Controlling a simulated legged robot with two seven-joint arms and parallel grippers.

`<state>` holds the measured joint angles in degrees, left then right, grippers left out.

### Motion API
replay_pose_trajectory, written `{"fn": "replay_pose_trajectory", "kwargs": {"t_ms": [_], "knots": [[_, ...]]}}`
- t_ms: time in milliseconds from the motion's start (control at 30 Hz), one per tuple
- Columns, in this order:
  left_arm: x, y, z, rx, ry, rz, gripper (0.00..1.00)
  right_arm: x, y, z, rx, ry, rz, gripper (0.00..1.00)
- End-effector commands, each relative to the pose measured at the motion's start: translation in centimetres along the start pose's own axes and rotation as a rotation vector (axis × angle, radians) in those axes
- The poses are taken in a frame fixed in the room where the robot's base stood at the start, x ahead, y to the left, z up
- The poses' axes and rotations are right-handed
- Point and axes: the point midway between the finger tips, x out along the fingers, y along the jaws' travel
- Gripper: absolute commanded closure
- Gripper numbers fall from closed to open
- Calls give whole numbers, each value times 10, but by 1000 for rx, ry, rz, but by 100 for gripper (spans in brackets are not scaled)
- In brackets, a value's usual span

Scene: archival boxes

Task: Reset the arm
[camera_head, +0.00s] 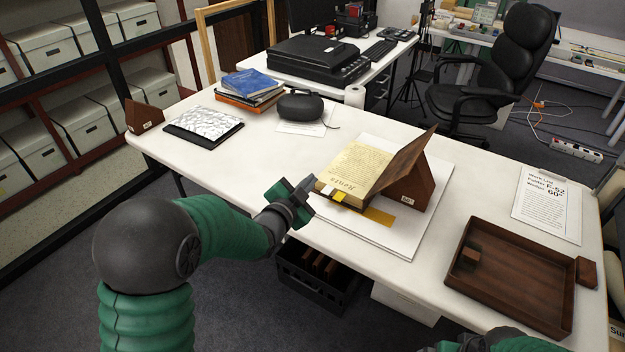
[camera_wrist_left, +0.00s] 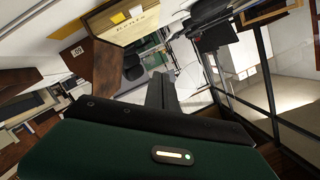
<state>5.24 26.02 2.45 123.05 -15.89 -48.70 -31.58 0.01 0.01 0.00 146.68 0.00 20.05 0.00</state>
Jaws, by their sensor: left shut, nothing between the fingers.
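My left arm comes in from the left in the head view. Its gripper (camera_head: 304,188) is shut and empty, at the front edge of the white table, just left of the open old book. In the left wrist view its dark fingers (camera_wrist_left: 161,90) are together with nothing between them. The open book (camera_head: 355,168), with yellowed pages and yellow and white tabs, rests against a brown wedge stand (camera_head: 412,184) on a white board. The book shows upside down in the wrist view (camera_wrist_left: 125,25). Only a piece of my right arm shows at the bottom edge; its fingers are out of sight.
A brown wooden tray (camera_head: 520,290) is at the right, below a printed sheet (camera_head: 547,205). A black speaker (camera_head: 300,106), stacked books (camera_head: 249,84) and a marbled folder (camera_head: 204,125) are at the back left. A black crate (camera_head: 312,284) stands under the table's front edge.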

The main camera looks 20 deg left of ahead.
Motion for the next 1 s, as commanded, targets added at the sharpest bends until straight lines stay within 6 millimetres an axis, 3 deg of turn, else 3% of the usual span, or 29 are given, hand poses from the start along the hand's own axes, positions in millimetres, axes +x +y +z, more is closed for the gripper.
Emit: {"fn": "replay_pose_trajectory", "kwargs": {"t_ms": [267,367,467,600,700,900,1000], "knots": [[0,0,1,-2,-4,2,100,0,0,0,0,0,0,0],[-9,8,12,-46,-73,30,100,0,0,0,0,0,0,0],[-42,30,43,-174,-272,103,100,0,0,0,0,0,0,0],[-120,73,91,-403,-618,192,100,0,0,0,0,0,0,0],[-172,99,111,-525,-813,228,100,0,0,0,0,0,0,0],[-268,141,128,-714,-1136,268,100,0,0,0,0,0,0,0],[-280,114,94,-722,-1152,269,100,-45,0,-10,0,-1,0,0]]}}
